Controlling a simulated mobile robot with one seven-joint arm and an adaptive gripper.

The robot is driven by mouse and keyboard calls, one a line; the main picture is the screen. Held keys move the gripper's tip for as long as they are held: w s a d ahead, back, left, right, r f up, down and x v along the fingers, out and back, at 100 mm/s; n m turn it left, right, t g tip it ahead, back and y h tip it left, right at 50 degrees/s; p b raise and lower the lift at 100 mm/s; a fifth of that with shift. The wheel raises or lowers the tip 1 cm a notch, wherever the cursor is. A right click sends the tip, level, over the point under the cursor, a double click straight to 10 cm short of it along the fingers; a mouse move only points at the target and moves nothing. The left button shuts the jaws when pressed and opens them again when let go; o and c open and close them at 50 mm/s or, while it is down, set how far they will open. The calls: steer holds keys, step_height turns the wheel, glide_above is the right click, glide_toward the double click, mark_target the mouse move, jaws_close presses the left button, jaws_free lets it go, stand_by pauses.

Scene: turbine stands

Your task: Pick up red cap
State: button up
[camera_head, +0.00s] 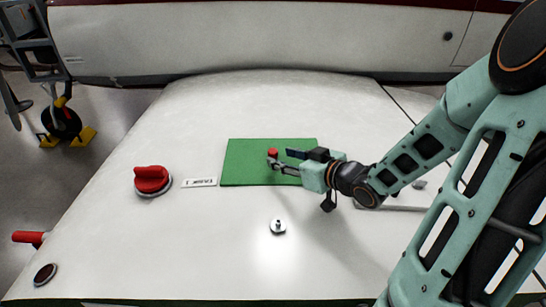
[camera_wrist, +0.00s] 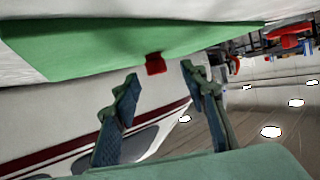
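A small red cap (camera_head: 272,152) sits on the green mat (camera_head: 240,165) in the head view. In the wrist view the red cap (camera_wrist: 155,64) shows at the edge of the green mat (camera_wrist: 90,55), ahead of the gap between the fingertips. My gripper (camera_head: 275,160) is over the mat, with its fingertips close to the cap. In the wrist view my gripper (camera_wrist: 160,74) is open, its two fingers apart with nothing between them. I cannot tell whether a fingertip touches the cap.
A larger red knob (camera_head: 152,180) and a white label (camera_head: 199,182) are left of the mat. A small metal fitting (camera_head: 278,227) stands in front of it. A red handle (camera_head: 28,237) and dark round port (camera_head: 45,274) are at lower left. The white surface around the mat is mostly clear.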

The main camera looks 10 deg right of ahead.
mark_target(275, 152)
steer(key=b+x, duration=0.1)
steer(key=x, duration=0.5)
steer(key=shift+w+d+r, duration=0.15)
steer(key=shift+d+r, duration=0.05)
steer(key=c, duration=0.9)
